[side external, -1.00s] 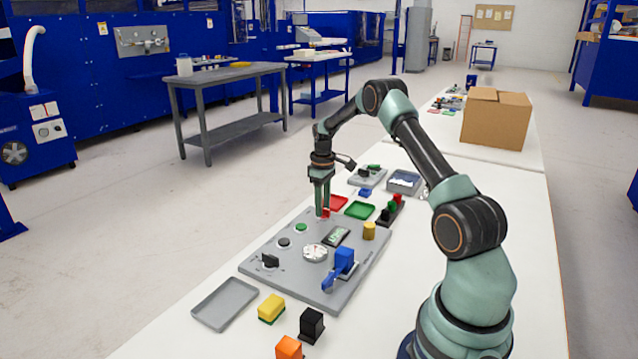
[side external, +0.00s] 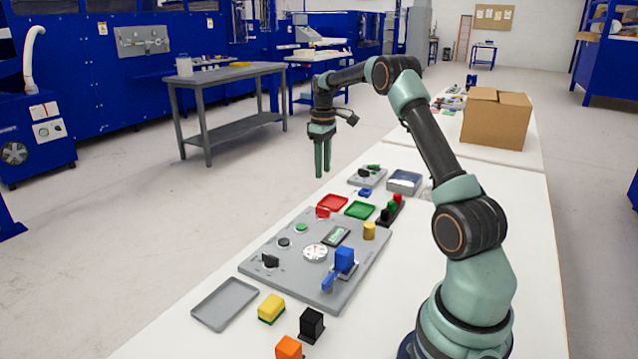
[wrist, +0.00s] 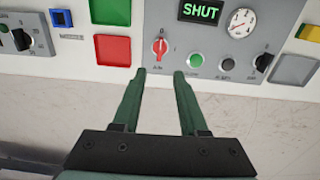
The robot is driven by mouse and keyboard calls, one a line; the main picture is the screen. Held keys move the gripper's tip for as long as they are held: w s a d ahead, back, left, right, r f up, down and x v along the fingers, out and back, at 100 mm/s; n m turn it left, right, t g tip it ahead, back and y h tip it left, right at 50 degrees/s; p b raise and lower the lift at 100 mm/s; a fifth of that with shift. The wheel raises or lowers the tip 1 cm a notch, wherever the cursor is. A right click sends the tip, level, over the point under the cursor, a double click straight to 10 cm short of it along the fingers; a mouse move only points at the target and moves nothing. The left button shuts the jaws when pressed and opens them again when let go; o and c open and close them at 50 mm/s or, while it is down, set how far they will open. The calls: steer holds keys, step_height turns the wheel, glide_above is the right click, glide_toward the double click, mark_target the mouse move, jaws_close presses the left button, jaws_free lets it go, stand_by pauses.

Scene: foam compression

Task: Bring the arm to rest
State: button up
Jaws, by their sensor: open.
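My gripper (side external: 323,174) hangs in the air with its fingers pointing down, above and behind the far edge of the grey control panel (side external: 270,235). It touches nothing. In the wrist view my gripper (wrist: 159,74) has its two green fingers apart, with nothing between them. The red knob (wrist: 159,46) on the panel shows just beyond the fingertips. The panel's display (wrist: 201,10) reads SHUT. My arm reaches out over the table, bent at the elbow.
A red tray (side external: 332,203) and a green tray (side external: 360,210) lie by the panel's far end. A blue clamp (side external: 344,261) and a yellow cylinder (side external: 369,231) stand on the panel. A yellow-and-green sponge (side external: 271,309), a black block (side external: 312,325) and an empty grey tray (side external: 225,304) are nearer.

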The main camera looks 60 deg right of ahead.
steer(key=s+a+r+t, duration=0.1)
steer(key=a+r, duration=0.4)
steer(key=a, duration=0.4)
steer(key=s+a+r+t, duration=0.1)
steer(key=a+r, duration=0.5)
steer(key=a, duration=0.2)
steer(key=s+a+f+t, duration=0.1)
steer(key=s+a+t, duration=0.2)
steer(key=s+a, duration=0.9)
steer(key=a, duration=0.3)
steer(key=shift+a+f+t, duration=0.25)
steer(key=shift+f+t, duration=0.05)
